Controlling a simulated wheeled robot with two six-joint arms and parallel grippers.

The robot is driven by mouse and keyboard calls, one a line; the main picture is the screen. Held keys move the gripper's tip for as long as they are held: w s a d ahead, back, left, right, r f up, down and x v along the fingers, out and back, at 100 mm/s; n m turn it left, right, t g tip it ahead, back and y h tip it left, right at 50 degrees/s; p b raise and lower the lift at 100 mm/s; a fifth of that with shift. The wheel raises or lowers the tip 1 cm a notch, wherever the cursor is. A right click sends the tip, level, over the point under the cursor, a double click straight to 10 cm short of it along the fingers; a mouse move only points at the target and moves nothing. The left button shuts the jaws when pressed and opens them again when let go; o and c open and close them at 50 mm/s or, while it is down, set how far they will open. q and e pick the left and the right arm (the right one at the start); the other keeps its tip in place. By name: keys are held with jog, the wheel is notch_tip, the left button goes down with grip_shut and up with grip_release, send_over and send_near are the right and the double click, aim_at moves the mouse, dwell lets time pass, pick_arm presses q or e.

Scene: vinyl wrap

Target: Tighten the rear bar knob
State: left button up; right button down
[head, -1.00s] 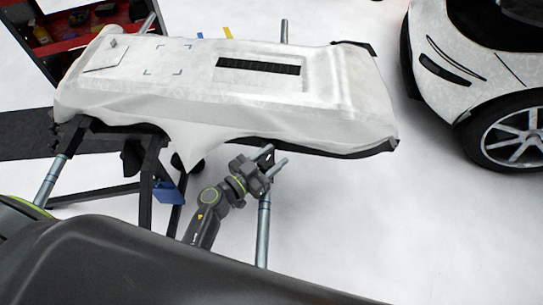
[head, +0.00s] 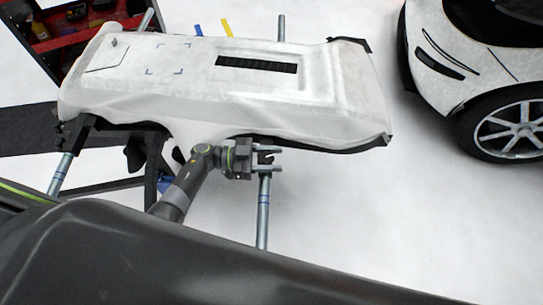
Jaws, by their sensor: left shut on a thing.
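My left gripper (head: 267,159) is at the top of a grey upright bar (head: 262,215), under the near edge of the draped panel. Its fingers point right and are shut on a small dark piece between them, which I take to be the rear bar knob (head: 265,158). The knob is mostly hidden by the fingers, so I cannot tell how far it is turned. A panel covered in white film (head: 330,90) lies on the stand above. My right gripper is not in view.
A black stand frame (head: 152,165) is left of my left arm. Other upright bars show at the back (head: 281,28) and left (head: 60,175). A red tool cart (head: 75,42) is at the upper left. A white car (head: 440,80) stands right, with clear floor before it.

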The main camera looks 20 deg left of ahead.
pick_arm(q)
jog(key=shift+s+m+g+b, duration=0.1)
jog(key=shift+m+g+b, duration=0.2)
jog(key=shift+m+g, duration=0.7)
jog(key=shift+g+h, duration=0.3)
jog(key=shift+g, duration=0.1)
jog(key=o, duration=1)
jog(key=a+b, duration=0.1)
jog(key=a, duration=0.4)
jog(key=s+a+b, duration=0.1)
jog(key=a, duration=0.5)
jog(key=s+a+b, duration=0.1)
jog(key=a, duration=0.5)
jog(key=shift+a+b, duration=0.15)
jog(key=shift+b, duration=0.25)
